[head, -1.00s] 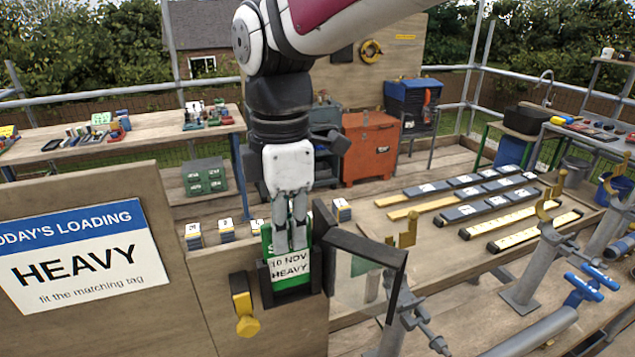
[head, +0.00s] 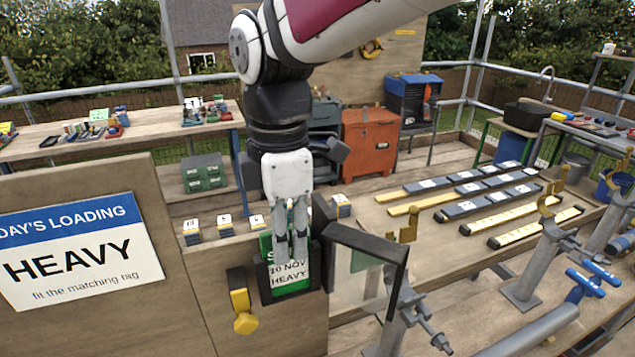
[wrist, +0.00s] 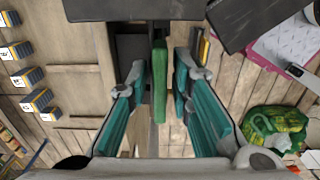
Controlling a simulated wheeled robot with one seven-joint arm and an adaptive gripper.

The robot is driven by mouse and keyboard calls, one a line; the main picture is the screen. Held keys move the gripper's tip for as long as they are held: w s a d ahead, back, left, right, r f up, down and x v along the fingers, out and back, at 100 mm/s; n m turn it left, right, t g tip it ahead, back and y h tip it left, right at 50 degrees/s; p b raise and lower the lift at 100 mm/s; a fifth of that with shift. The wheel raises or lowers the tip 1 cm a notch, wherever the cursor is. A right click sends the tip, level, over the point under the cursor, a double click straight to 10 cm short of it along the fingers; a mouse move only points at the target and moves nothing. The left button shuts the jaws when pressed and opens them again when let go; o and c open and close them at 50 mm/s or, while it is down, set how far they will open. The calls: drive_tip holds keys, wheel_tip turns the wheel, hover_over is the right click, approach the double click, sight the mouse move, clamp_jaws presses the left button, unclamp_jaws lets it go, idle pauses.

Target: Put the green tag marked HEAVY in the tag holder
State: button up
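The green tag (head: 290,286) with a white label reading "10 NOV HEAVY" stands upright in the dark tag holder (head: 265,289) on the wooden board. My gripper (head: 291,257) is in front of the tag's upper part and hides some of it. In the wrist view the tag (wrist: 159,85) shows edge-on between the two fingers of my gripper (wrist: 158,75). The fingers are apart, with a visible gap on the left side of the tag; the right finger is closer to it. The holder's clear framed door (head: 362,270) is swung open to the right.
A yellow latch (head: 243,312) hangs on the board left of the holder. A sign (head: 80,252) reads "TODAY'S LOADING HEAVY". Small labelled blocks (head: 224,227) stand behind the board. Grey clamps (head: 405,315) are to the right, beyond the open door.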

idle(0.3)
wheel_tip(320, 180, up, 12)
drive_tip(key=d+m, duration=0.2)
drive_tip(key=d, duration=0.1)
drive_tip(key=d+m+t, duration=0.1)
drive_tip(key=d+m, duration=0.1)
drive_tip(key=d, duration=0.1)
drive_tip(key=s+d+f+m, duration=0.1)
drive_tip(key=d+m, duration=0.1)
drive_tip(key=d, duration=0.1)
drive_tip(key=shift+d+m+t, duration=0.3)
drive_tip(key=shift+m, duration=0.1)
drive_tip(key=s+d+f+m+t, duration=0.2)
drive_tip(key=s+d+f+m, duration=0.2)
drive_tip(key=d+m, duration=0.4)
drive_tip(key=s+d+f+m+t, duration=0.1)
drive_tip(key=s+d+f+m, duration=0.4)
drive_tip(key=d+m, duration=0.3)
drive_tip(key=shift+d+t, duration=0.4)
drive_tip(key=shift+d, duration=0.15)
drive_tip(key=shift+s, duration=0.2)
